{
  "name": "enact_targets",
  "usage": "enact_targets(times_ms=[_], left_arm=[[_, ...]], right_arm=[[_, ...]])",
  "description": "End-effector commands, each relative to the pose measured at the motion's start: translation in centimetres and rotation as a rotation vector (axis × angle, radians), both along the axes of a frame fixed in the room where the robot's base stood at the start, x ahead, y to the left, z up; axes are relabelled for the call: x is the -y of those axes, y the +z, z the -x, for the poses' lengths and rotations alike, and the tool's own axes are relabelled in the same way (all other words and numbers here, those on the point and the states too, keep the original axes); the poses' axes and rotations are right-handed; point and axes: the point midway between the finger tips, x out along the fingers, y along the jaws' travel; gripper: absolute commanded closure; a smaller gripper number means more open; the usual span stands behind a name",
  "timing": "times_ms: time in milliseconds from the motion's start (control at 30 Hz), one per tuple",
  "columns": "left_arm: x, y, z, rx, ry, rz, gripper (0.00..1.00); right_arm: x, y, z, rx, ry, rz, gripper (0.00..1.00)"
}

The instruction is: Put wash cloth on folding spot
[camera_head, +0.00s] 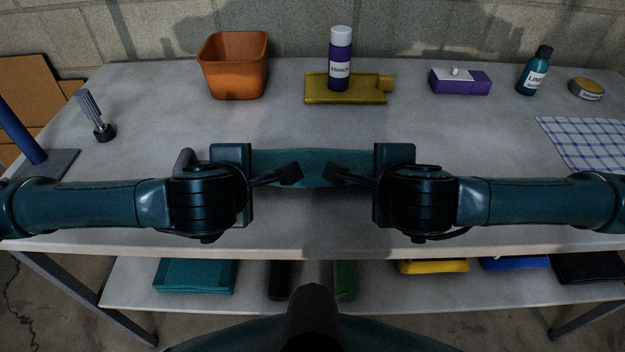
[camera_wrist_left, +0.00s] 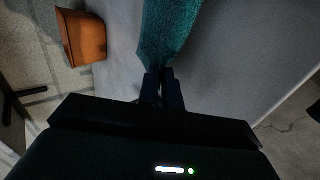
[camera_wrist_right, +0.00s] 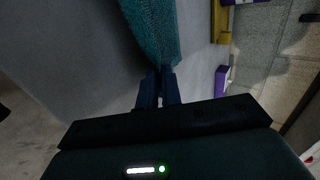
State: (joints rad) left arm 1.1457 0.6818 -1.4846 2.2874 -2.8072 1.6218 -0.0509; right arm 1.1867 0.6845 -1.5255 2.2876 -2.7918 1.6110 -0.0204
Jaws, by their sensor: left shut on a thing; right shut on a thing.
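A teal wash cloth (camera_head: 312,160) is held between my two grippers over the front middle of the table. My left gripper (camera_head: 290,174) is shut on the cloth's left part; in the left wrist view the cloth (camera_wrist_left: 168,35) runs up from the fingertips (camera_wrist_left: 162,78). My right gripper (camera_head: 334,174) is shut on its right part; in the right wrist view the cloth (camera_wrist_right: 152,30) runs up from the fingertips (camera_wrist_right: 160,78). The grippers face each other, and the cloth sags slightly between them. I cannot tell which place on the table is the folding spot.
A checkered cloth (camera_head: 590,140) lies right. The lower shelf (camera_head: 125,275) holds folded cloths. The table's middle is clear.

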Motion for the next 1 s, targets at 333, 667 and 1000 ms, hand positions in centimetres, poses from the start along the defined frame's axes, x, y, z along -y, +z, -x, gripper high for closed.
enact_targets(times_ms=[333, 667, 1000], left_arm=[[0.06, -0.47, 0.31, 0.077, -0.001, -0.003, 1.0], [-0.07, -0.64, 0.4, 0.086, 0.001, -0.002, 1.0], [-0.07, -0.65, 0.39, 0.085, 0.001, -0.002, 0.74]], right_arm=[[-0.07, -0.52, 0.34, 0.075, 0.001, 0.003, 1.0], [0.03, -0.65, 0.41, 0.086, 0.0, 0.001, 1.0], [0.03, -0.66, 0.4, 0.085, 0.0, 0.003, 0.74]])
